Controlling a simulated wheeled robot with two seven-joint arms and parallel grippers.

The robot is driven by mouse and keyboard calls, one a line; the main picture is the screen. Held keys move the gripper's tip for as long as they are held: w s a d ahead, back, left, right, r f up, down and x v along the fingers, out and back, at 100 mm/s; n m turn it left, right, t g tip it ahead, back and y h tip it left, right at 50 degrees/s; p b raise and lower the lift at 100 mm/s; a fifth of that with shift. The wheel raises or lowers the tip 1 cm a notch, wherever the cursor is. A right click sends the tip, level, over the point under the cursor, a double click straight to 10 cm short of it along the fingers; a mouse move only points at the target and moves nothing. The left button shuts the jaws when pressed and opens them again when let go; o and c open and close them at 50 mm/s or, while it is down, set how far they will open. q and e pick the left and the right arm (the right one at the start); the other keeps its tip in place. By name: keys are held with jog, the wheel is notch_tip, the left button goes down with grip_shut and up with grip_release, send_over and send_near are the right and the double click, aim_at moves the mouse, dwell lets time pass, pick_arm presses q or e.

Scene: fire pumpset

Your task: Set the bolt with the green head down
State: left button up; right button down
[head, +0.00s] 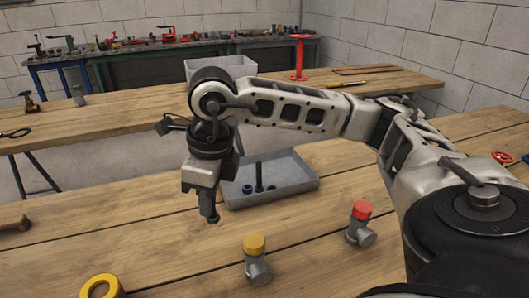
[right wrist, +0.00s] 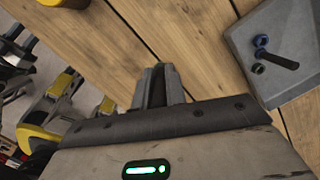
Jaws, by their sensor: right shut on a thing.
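My right gripper (head: 210,213) points down over the wooden table, just left of the grey tray. Its fingers also show in the right wrist view (right wrist: 161,86), close together on a small thing. Only a small dark-green bit of the bolt with the green head (head: 214,220) shows at the fingertips; the fingers hide most of it. I cannot tell whether it touches the table. My left gripper is not in view.
The grey tray (head: 282,198) holds a dark upright bolt (head: 259,177) and blue-ringed pieces. A yellow-capped fitting (head: 255,262), a red-capped fitting (head: 361,226) and a yellow ring (head: 101,287) stand nearer. Bare wood lies left of the gripper.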

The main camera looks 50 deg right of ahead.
jog(key=s+d+r+m+g+h, duration=0.1)
jog(key=d+m+g+h, duration=0.35)
jog(key=m, duration=2.15)
jog(key=w+d+f+t, duration=0.1)
jog(key=w+d+f, duration=0.1)
jog(key=w+d, duration=0.1)
jog(key=w+d+f+y+b, duration=0.1)
jog(key=w+d+f, duration=0.2)
jog(key=d, duration=0.1)
jog(key=w+d+f+t+b, duration=0.1)
jog(key=w+d+f, duration=0.2)
jog(key=d, duration=0.1)
jog(key=shift+w+f+t+y, duration=0.2)
jog(key=shift+f+t+y, duration=0.05)
jog(key=shift+t+y, duration=0.1)
jog(key=shift+w+d+f, duration=0.15)
jog(key=shift+w+f, duration=0.05)
jog(key=shift+f, duration=0.15)
notch_tip(320, 180, down, 3)
jog(key=shift+w+d+f, duration=0.1)
jog(key=shift+d+f, duration=0.05)
jog(key=shift+f, duration=0.05)
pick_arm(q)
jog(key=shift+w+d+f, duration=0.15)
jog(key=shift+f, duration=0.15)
